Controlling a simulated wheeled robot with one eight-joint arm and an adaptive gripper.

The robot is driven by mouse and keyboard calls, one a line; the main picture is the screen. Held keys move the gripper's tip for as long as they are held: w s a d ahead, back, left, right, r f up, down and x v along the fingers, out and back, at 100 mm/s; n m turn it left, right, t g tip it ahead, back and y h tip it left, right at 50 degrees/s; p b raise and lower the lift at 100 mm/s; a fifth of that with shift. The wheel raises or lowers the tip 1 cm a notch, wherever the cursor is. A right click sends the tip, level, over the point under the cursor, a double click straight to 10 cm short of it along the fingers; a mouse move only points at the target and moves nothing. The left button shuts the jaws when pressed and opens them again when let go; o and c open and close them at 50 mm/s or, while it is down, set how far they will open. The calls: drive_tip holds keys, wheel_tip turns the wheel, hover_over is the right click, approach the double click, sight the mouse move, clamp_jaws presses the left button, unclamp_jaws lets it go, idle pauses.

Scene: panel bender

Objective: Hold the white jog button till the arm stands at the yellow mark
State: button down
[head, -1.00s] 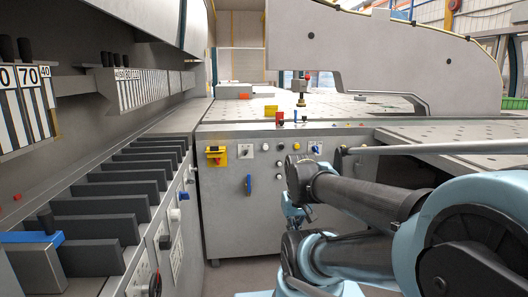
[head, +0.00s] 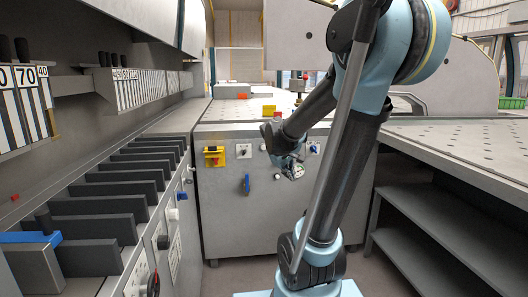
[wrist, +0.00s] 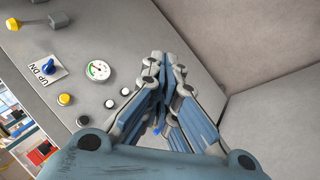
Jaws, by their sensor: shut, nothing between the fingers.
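My gripper (head: 294,171) is shut and empty, in front of the machine's front panel (head: 222,205). In the wrist view my closed fingertips (wrist: 166,66) are to the right of the gauge and the small buttons. Two more small pale buttons (wrist: 109,103) and (wrist: 125,91) lie nearer my fingers. I cannot tell which is the jog button. A yellow plate (head: 268,110) stands at the table's front edge; I cannot tell whether it is the mark.
A gauge (wrist: 98,70) and a blue UP/DN switch (wrist: 48,70) are on the panel. A blue handle (head: 246,183) and a red-and-yellow switch (head: 214,156) stick out left of my gripper. A shelved table (head: 455,150) stands at the right.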

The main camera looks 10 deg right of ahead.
sight(264, 147)
drive_tip(key=w+a+n+t+h, duration=0.1)
drive_tip(key=w+a+n+t, duration=0.1)
drive_tip(key=w, duration=1.1)
drive_tip(key=w+a+n+t+h, duration=0.1)
drive_tip(key=w+n, duration=0.3)
drive_tip(key=w, duration=0.9)
drive_tip(key=shift+a+f+n+t, duration=0.15)
drive_tip(key=shift+a+n+t, duration=0.25)
drive_tip(key=shift+a+t, duration=0.2)
drive_tip(key=w, duration=0.8)
drive_tip(key=shift+w, duration=0.3)
drive_tip(key=shift+w, duration=0.1)
drive_tip(key=shift+w, duration=0.3)
